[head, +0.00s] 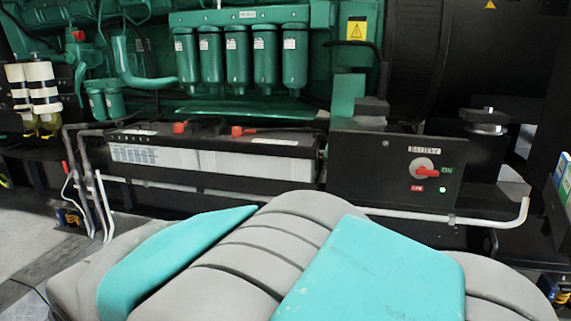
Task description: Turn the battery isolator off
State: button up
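The battery isolator is a red handle (428,173) on a round pale plate. It sits on a black box (370,180) labelled "BATTERY", right of centre in the head view. The handle lies nearly level and points right, toward the green "ON" mark (447,171). A red label, seemingly "OFF" (417,188), is just below the plate. My gripper is not in view, and nothing is seen touching the handle. Grey and teal parts, seemingly my own body, fill the bottom foreground below the box.
Batteries with red terminal covers (262,131) sit in a black tray left of the box. A white pipe (440,216) runs along below the box's front. Green filters (237,58) and the engine stand behind. Grey floor (35,230) shows at the left.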

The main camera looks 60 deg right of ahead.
aim_at(422, 170)
jog(key=z, duration=2.3)
jog(key=l+z, duration=0.15)
jog(key=z, duration=0.2)
jog(key=l+z, duration=0.15)
jog(key=z, duration=0.15)
jog(key=i+l, duration=0.25)
jog(key=l, duration=0.2)
jog(key=i+l, duration=0.25)
jog(key=l, duration=0.2)
